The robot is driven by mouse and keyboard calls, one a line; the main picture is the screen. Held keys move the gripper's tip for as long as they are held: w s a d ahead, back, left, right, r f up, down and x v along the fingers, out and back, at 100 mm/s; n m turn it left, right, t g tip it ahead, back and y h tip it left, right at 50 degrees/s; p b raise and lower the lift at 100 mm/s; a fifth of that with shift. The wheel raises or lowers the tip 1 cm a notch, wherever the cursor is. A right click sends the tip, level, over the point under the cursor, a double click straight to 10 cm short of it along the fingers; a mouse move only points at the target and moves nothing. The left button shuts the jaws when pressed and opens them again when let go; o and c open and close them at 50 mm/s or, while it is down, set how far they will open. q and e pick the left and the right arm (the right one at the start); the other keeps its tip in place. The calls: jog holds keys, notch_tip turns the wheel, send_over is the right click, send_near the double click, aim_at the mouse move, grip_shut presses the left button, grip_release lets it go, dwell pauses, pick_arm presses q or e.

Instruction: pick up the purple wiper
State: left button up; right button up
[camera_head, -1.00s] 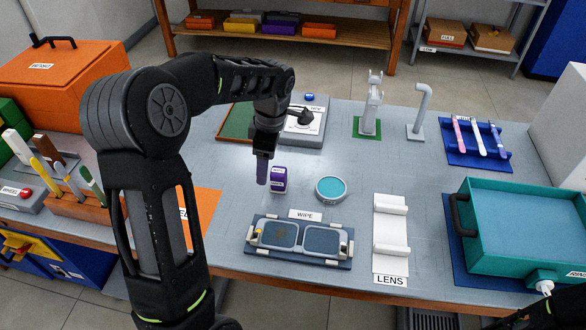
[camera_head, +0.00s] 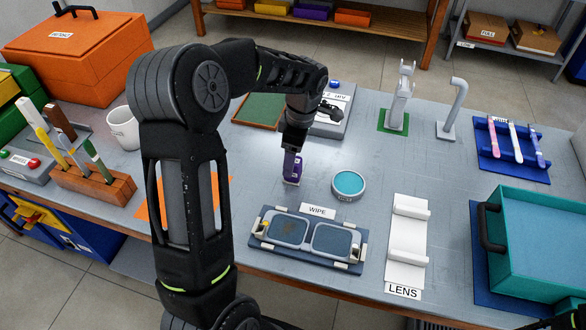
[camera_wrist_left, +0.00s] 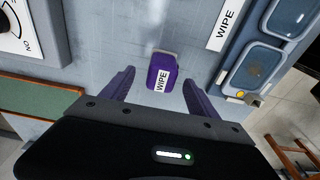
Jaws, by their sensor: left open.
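The purple wiper (camera_wrist_left: 161,75) is a small block with a white label reading WIPE. In the left wrist view it stands on the grey table between and just beyond the two purple fingers of my open left gripper (camera_wrist_left: 158,90). Neither finger appears to touch it. In the head view the left gripper (camera_head: 291,165) points down at the wiper (camera_head: 297,172), and its fingers partly hide it.
A round teal-topped tin (camera_head: 348,184) sits close to the right of the wiper. In front is a blue tray (camera_head: 352,266) holding two lenses, with a WIPE label (camera_head: 318,210) behind it. A white LENS stand (camera_head: 407,270) and a teal bin (camera_head: 545,235) are farther right.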

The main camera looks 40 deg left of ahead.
pick_arm(q)
jog(key=shift+s+a+f+p, duration=0.1)
jog(key=shift+f+p, duration=0.15)
jog(key=shift+f, duration=1.1)
jog(key=shift+s+a+f+p, duration=0.1)
jog(key=shift+f+p, duration=0.15)
jog(key=shift+f, duration=1.05)
jog(key=shift+c, duration=0.6)
jog(key=c, duration=1.3)
